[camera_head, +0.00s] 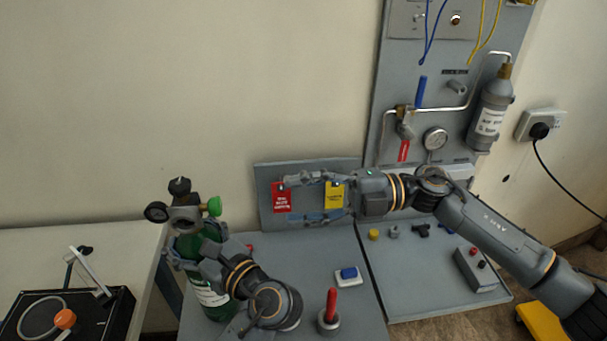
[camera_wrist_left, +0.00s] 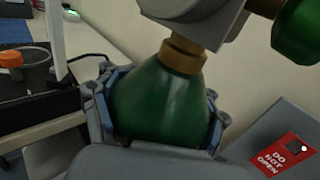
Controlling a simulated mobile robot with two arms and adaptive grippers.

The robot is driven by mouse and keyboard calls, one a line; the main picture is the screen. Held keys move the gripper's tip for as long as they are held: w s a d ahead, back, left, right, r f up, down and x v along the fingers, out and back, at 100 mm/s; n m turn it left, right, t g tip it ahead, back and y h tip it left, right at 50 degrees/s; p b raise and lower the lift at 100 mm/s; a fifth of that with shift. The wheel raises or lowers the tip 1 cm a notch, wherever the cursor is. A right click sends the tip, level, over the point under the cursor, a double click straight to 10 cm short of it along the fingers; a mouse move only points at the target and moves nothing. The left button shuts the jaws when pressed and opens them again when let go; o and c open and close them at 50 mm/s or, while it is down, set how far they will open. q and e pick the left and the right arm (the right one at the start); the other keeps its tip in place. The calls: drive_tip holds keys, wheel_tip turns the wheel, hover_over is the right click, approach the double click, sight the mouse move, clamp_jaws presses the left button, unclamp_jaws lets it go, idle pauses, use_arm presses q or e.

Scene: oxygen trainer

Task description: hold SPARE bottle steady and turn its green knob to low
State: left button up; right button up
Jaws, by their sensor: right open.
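The green bottle (camera_head: 220,308) with a white label stands upright at the left of the grey bench; its shoulder fills the middle of the left wrist view (camera_wrist_left: 160,105). On top are a grey regulator (camera_head: 186,215), a dark gauge (camera_head: 156,212) and the green knob (camera_head: 214,206) on the right side. The knob also shows in the left wrist view (camera_wrist_left: 300,32). My left gripper (camera_head: 193,250) has its fingers against both sides of the bottle below the neck. My right gripper (camera_head: 288,201) is open and empty, right of the knob and apart from it, fingers pointing left.
A grey board with a red tag (camera_head: 281,200) and a yellow tag (camera_head: 334,196) stands behind my right gripper. A blue-topped block (camera_head: 348,276) and a red-handled piece (camera_head: 330,308) are on the bench. A wall panel (camera_head: 425,85) with pipes rises at right.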

use_arm(q)
drive_tip(key=o, duration=0.6)
